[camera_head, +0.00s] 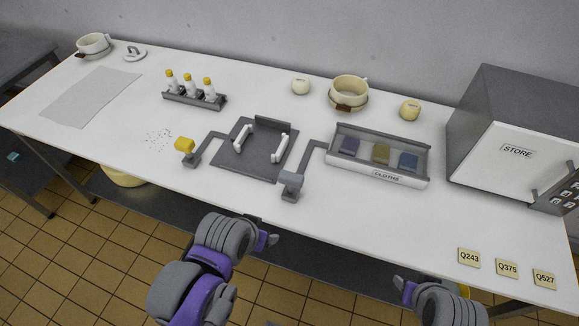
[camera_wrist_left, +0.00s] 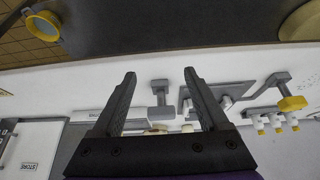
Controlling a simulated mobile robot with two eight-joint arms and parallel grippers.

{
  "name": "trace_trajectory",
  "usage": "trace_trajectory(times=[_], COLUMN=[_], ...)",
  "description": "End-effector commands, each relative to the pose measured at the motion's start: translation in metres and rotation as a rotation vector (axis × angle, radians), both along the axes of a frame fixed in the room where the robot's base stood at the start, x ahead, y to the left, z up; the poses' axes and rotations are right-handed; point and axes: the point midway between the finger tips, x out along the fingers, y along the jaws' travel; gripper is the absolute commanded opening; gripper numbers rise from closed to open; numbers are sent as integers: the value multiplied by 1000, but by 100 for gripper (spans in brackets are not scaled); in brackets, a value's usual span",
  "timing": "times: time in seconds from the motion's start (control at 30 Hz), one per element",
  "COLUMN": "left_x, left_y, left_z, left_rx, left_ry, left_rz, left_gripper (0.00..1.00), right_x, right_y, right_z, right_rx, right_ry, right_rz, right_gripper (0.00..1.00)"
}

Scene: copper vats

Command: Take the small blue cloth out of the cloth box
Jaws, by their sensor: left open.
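The cloth box (camera_head: 345,170), labelled CLOTHS, stands on the white table right of centre in the head view. My left gripper (camera_head: 262,231) is open and empty by the table's front edge, left of and nearer than the box. Its two spread fingers show in the left wrist view (camera_wrist_left: 160,75). My right gripper (camera_head: 405,290) is at the front edge, partly hidden, its jaws unclear.
A grey STORE cabinet (camera_head: 515,128) stands close right of the box. A bent grey arm with a block (camera_head: 291,184) stands at the box's left. A cream pot (camera_head: 348,91) and jars are behind. Tags (camera_head: 507,268) lie front right. Table before the box is clear.

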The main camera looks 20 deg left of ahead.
Motion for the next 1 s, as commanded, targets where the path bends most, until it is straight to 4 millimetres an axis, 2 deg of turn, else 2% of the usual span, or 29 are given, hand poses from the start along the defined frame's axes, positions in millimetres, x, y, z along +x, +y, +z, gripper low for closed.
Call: trace_trajectory(times=[0.03, 0.1, 0.17, 0.4, 0.6, 0.8, 1.0], left_x=[7, 18, 31, 96, 144, 171, 178], left_y=[0, -1, -1, -5, -7, -9, -10], left_z=[6, 17, 27, 72, 94, 102, 97], left_rx=[0, -1, -1, -2, -1, 0, 0], left_ry=[9, 30, 54, 177, 270, 326, 342], left_rz=[0, 0, 0, -1, -1, 0, 0], left_gripper=[88, 100, 100, 100, 100, 100, 100], right_x=[0, 0, 0, 0, 0, 0, 0], right_y=[0, 0, 0, 0, 0, 0, 0], right_z=[0, 0, 0, 0, 0, 0, 0], right_rx=[0, 0, 0, 0, 0, 0, 0], right_ry=[0, 0, 0, 0, 0, 0, 0], right_rz=[0, 0, 0, 0, 0, 0, 0], right_gripper=[50, 50, 50, 50, 50, 50, 50])
